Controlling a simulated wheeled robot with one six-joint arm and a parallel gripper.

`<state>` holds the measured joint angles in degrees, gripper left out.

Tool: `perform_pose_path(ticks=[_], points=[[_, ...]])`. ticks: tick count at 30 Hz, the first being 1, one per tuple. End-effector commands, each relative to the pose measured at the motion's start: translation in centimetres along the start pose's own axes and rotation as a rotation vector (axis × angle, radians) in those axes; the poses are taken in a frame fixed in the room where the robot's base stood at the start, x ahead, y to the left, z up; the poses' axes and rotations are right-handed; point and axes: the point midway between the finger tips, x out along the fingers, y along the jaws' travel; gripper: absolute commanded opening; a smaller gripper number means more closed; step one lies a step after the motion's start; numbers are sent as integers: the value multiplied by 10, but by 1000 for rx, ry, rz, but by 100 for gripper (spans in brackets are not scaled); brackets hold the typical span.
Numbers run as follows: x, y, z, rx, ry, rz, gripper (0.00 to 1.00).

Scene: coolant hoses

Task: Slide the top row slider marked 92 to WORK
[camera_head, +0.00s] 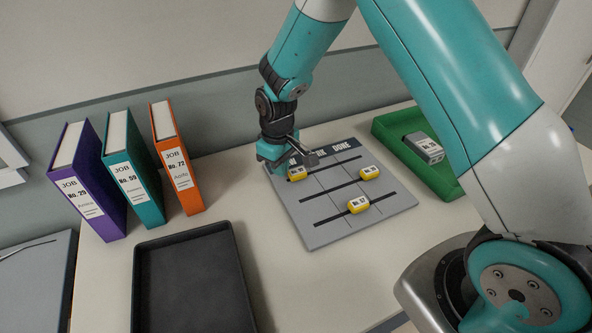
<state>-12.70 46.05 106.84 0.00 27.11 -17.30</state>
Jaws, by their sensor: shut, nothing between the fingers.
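The grey slider board (401,205) lies on the table, with slots in rows and a dark header strip reading DONE at right. The WORK heading is mostly hidden by my gripper; only its last letters show. The yellow top row slider (297,174) sits in the left column, partly covered by my gripper; its number is too small to read surely. My gripper (291,163) is shut and empty, low over the top left of the board, right at this slider. I cannot tell whether it touches it.
A yellow middle row slider (370,173) sits in the right column. A yellow bottom row slider (358,205) sits around the middle. A green tray (440,180) holds a grey block (424,148). A black tray (192,285) and purple, teal and orange binders (177,160) stand left.

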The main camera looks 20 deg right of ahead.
Motion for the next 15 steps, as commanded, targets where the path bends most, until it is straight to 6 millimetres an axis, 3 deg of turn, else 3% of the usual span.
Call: perform_pose_path(ticks=[15], points=[[4,0,0,0,0,0,0]])
